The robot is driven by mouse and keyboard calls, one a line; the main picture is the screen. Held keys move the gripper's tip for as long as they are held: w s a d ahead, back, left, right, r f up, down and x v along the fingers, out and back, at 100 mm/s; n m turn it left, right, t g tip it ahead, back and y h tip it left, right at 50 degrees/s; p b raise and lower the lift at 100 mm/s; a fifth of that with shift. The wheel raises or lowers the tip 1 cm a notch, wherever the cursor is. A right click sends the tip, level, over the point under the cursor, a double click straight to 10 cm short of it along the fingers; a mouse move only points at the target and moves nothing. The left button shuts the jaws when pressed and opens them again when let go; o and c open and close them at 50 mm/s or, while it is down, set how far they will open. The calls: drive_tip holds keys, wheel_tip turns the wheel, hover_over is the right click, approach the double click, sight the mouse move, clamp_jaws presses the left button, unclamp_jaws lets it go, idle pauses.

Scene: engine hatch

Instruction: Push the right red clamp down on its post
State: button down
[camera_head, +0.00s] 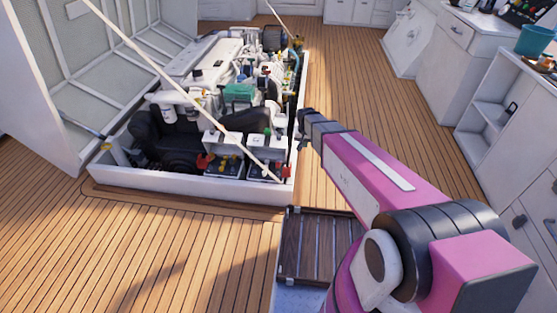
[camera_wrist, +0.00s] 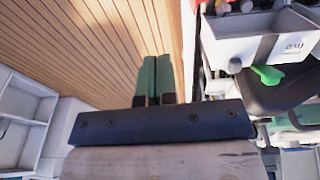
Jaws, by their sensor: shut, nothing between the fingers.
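In the head view, the right red clamp (camera_head: 278,170) is a small red piece at the front right corner of the engine hatch, on a dark battery (camera_head: 262,172). Another red clamp (camera_head: 202,162) sits to its left. Whether either is seated on its post is too small to tell. My gripper (camera_head: 301,116) is up and right of the right clamp, by the hatch's right rim. In the wrist view, my gripper's green fingers (camera_wrist: 157,62) are together and empty, over the deck beside the rim. A red piece (camera_wrist: 222,7) is cut off at the top edge.
A white hatch rim (camera_head: 190,187) surrounds the engine (camera_head: 225,75). A thin pale rod (camera_head: 165,75) crosses above it. In the wrist view, a grey-white box (camera_wrist: 250,48) and a green lever (camera_wrist: 267,74) lie right of my fingers. Wooden deck (camera_head: 345,85) is clear to the right.

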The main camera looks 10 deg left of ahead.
drive_tip(key=t, duration=0.1)
hover_over(279, 163)
wheel_tip(279, 163, down, 5)
drive_tip(key=shift+s+a, duration=0.15)
drive_tip(key=shift+a, duration=0.05)
drive_tip(key=shift+f, duration=0.1)
drive_tip(key=x, duration=0.4)
drive_tip(key=s+x, duration=0.1)
drive_tip(key=x, duration=0.3)
drive_tip(key=s+x, duration=0.1)
drive_tip(key=x, duration=0.3)
drive_tip(key=shift+a+f, duration=0.15)
drive_tip(key=shift+f, duration=0.05)
drive_tip(key=shift+s+f, duration=0.25)
drive_tip(key=shift+f, duration=0.25)
